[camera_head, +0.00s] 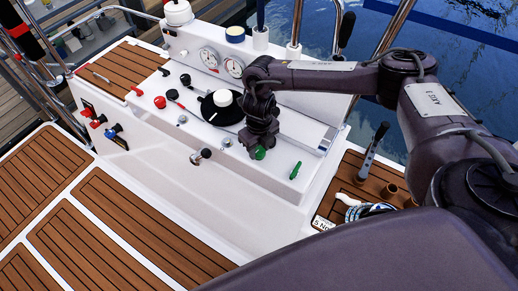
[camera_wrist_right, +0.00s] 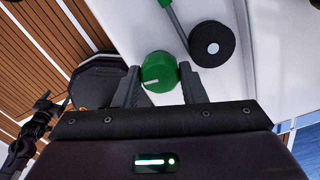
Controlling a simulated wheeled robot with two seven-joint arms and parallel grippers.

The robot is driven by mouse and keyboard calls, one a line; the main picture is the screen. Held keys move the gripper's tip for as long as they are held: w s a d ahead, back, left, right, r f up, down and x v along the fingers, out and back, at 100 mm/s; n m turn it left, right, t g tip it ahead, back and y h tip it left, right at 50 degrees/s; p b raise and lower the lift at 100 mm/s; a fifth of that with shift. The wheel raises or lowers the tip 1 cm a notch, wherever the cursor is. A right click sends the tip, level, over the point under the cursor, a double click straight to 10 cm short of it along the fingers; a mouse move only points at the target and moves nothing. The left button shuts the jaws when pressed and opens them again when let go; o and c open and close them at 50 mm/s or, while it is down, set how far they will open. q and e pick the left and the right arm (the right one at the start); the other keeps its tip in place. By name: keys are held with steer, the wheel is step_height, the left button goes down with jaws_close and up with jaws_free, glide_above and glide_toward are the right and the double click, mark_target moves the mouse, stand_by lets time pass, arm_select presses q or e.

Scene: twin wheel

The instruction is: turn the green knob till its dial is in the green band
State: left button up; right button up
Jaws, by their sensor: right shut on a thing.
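The green knob (camera_head: 260,153) sits on the sloping white console, mostly hidden under my right gripper (camera_head: 260,142) in the head view. In the right wrist view the green knob (camera_wrist_right: 159,70) is round with a short white mark near its lower edge. The fingers of my right gripper (camera_wrist_right: 162,88) stand on either side of it and are shut on it. Two round white gauges (camera_head: 209,57) (camera_head: 233,67) are on the console's upright back; their needles and any green band are too small to read. My left gripper is not in view.
A green lever (camera_head: 295,170) stands to the right of the knob. A black disc with a white cap (camera_head: 222,98), a red knob (camera_head: 160,102) and a black-ended lever (camera_head: 206,153) are on the console. A dark winch handle (camera_head: 375,145) stands at right. Wooden deck (camera_head: 110,215) is clear in front.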

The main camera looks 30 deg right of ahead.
steer(key=shift+n, duration=0.3)
stand_by(0.4)
steer(key=o, duration=1)
steer(key=shift+d, duration=0.1)
steer(key=shift+w+r, duration=0.1)
steer(key=shift+r, duration=0.05)
